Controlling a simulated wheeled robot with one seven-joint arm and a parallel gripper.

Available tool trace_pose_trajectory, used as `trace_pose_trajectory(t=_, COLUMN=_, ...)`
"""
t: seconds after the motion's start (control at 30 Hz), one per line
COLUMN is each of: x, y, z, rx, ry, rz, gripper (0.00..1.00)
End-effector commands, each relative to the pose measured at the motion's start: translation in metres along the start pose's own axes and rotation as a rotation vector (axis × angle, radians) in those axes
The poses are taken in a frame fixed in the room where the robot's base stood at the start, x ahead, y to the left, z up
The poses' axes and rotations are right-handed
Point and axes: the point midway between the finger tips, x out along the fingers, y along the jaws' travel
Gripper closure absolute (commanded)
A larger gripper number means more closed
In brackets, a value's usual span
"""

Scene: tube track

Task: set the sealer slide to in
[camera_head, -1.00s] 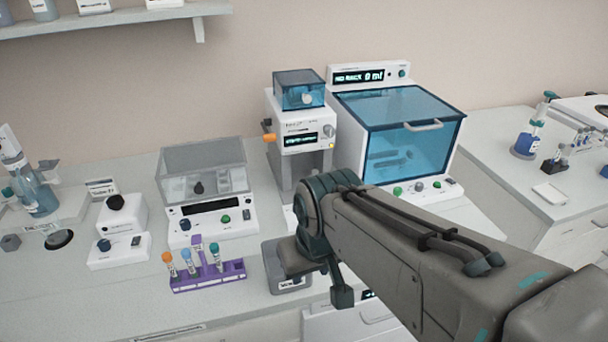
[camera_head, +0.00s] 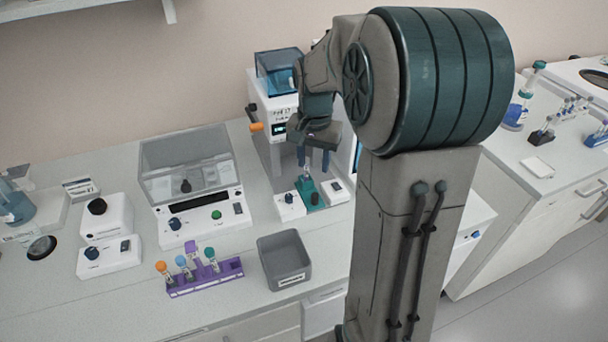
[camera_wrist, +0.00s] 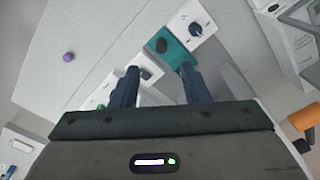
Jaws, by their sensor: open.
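The tall white machine (camera_head: 277,103), which looks like the sealer, stands at the back with a blue clear box on top and an orange-tipped lever (camera_head: 256,127) at its left. At its foot a teal slide (camera_head: 308,193) with a dark knob lies between two small white blocks. The slide also shows in the wrist view (camera_wrist: 181,54), just beyond my fingers. I cannot read its position marks. My gripper (camera_head: 315,157) points down above the slide, open and empty. Both fingers (camera_wrist: 157,82) show apart in the wrist view. I cannot tell whether they touch anything.
A grey bin (camera_head: 285,261) and a purple rack (camera_head: 204,281) with several capped tubes stand in front. A clear-lidded device (camera_head: 187,170) stands left. My arm hides the blue-fronted cabinet on the right. In the wrist view, the orange lever tip (camera_wrist: 302,118) is right of my gripper.

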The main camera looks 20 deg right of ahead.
Motion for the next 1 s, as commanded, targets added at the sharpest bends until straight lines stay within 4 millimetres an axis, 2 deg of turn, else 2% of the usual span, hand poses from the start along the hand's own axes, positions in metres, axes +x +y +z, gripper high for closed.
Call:
trace_pose_trajectory(t=0.03, x=0.002, y=0.0, z=-0.009, rx=0.029, ry=-0.012, rz=0.002, gripper=0.59)
trace_pose_trajectory(t=0.13, x=0.007, y=-0.001, z=-0.019, rx=0.069, ry=-0.026, rz=0.004, gripper=0.59)
trace_pose_trajectory(t=0.37, x=0.023, y=-0.001, z=-0.024, rx=0.09, ry=-0.035, rz=0.007, gripper=0.59)
trace_pose_trajectory(t=0.8, x=0.111, y=-0.001, z=-0.021, rx=0.087, ry=-0.036, rz=0.007, gripper=0.59)
trace_pose_trajectory(t=1.0, x=0.137, y=-0.001, z=-0.02, rx=0.087, ry=-0.033, rz=0.006, gripper=0.59)
